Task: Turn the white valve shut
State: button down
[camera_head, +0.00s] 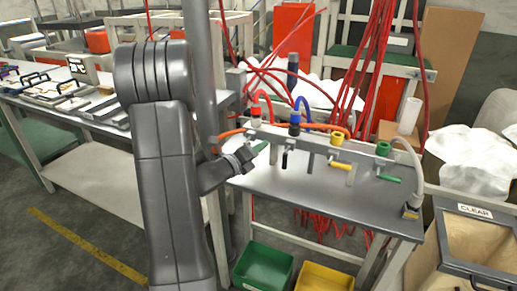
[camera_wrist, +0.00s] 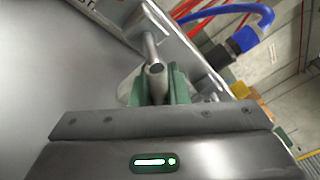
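A metal rail (camera_head: 315,140) on the grey table carries a row of valves with red, blue, yellow and green tops. My gripper (camera_head: 260,149) is at the left end of this rail, just below the red-topped fitting (camera_head: 256,114). In the wrist view a pale grey-white valve lever (camera_wrist: 156,68) comes off the rail towards the camera. The green fingers of my gripper (camera_wrist: 162,88) stand close together, one on each side of the lever, and appear shut on it. My arm and gripper hide most of this valve in the head view.
Black (camera_head: 285,160), yellow (camera_head: 339,165) and green (camera_head: 389,178) levers stick out to the right. Red hoses (camera_head: 370,70) hang behind the rail. A green bin (camera_head: 263,268) and a yellow bin (camera_head: 325,279) sit below. The tabletop's front is clear.

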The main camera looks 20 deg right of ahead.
jog(key=shift+n+b, duration=0.4)
jog(key=shift+b, duration=0.35)
jog(key=shift+s+d+n+b, duration=0.1)
jog(key=shift+n+b, duration=0.2)
jog(key=shift+b, duration=0.15)
jog(key=shift+r+n+h+b, duration=0.2)
jog(key=shift+n+h+b, duration=0.2)
jog(key=shift+n+b, duration=0.35)
jog(key=n+b, duration=0.1)
jog(key=r+n+t+b, duration=0.1)
jog(key=n+b, duration=0.1)
jog(key=shift+s+d+r+h, duration=0.1)
jog(key=shift+s+h, duration=0.05)
jog(key=shift+h, duration=0.15)
jog(key=shift+r+n+t+b, duration=0.45)
jog(key=shift+n+b, duration=0.15)
jog(key=shift+n, duration=0.35)
jog(key=c, duration=1.4)
grip_release()
